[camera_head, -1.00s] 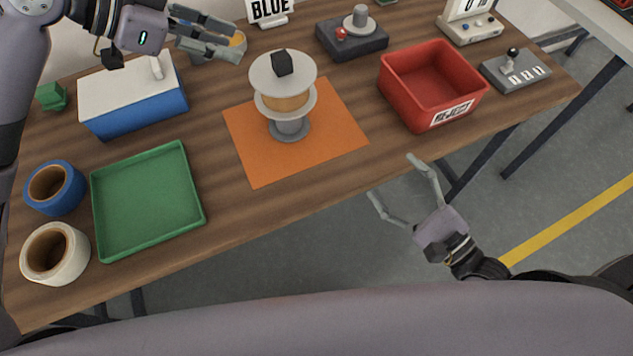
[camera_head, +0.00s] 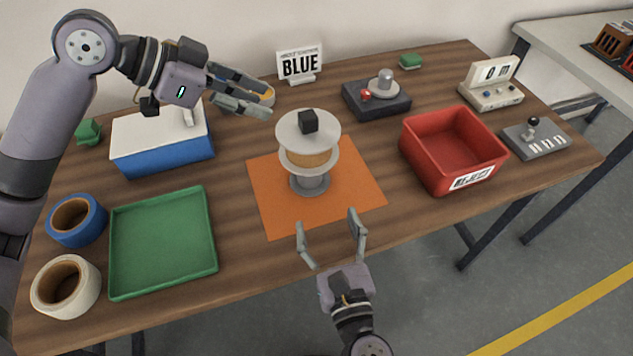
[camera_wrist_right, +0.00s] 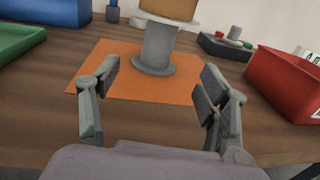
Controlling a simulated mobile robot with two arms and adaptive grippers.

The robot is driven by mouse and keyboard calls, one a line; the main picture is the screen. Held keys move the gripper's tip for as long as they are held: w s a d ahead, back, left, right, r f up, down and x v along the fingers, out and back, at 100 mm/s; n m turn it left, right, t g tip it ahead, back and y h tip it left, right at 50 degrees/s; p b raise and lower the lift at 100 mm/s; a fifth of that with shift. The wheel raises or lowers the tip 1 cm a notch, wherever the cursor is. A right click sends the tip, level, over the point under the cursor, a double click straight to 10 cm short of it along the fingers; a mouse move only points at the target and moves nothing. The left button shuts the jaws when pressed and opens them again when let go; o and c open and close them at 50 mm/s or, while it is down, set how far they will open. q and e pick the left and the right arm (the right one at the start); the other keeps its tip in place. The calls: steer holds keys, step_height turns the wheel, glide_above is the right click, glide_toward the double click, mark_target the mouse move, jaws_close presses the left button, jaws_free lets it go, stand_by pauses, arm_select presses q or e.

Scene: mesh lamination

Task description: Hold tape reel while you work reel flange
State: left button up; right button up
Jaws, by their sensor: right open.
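The tape reel (camera_head: 310,158) has two pale flanges around a tan core. It stands upright on a grey post and base on the orange mat (camera_head: 265,205). A black block (camera_head: 308,121) sits on the upper reel flange (camera_head: 291,131). The right wrist view shows the grey post (camera_wrist_right: 158,48) and only the reel's lower part. My right gripper (camera_head: 328,223) is open and empty, in front of the reel near the table's front edge. My left gripper (camera_head: 270,100) has its fingers apart, behind and left of the reel. A tan round item shows between them; contact is unclear.
A green tray (camera_head: 160,287), blue roll (camera_head: 77,221) and cream roll (camera_head: 67,287) are at left, with a blue-and-white box (camera_head: 163,152) behind. A red REJECT bin (camera_head: 425,160) stands right. A BLUE sign (camera_head: 300,66) and dark button device (camera_head: 375,100) are behind.

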mark_target(310, 169)
steer(key=w+a, duration=0.1)
steer(key=w, duration=0.3)
steer(key=w+a, duration=0.1)
steer(key=w, duration=0.4)
steer(key=w+a, duration=0.1)
steer(key=w, duration=0.4)
jaws_close()
stand_by(0.5)
stand_by(1.0)
steer(key=shift+f, duration=0.1)
stand_by(0.7)
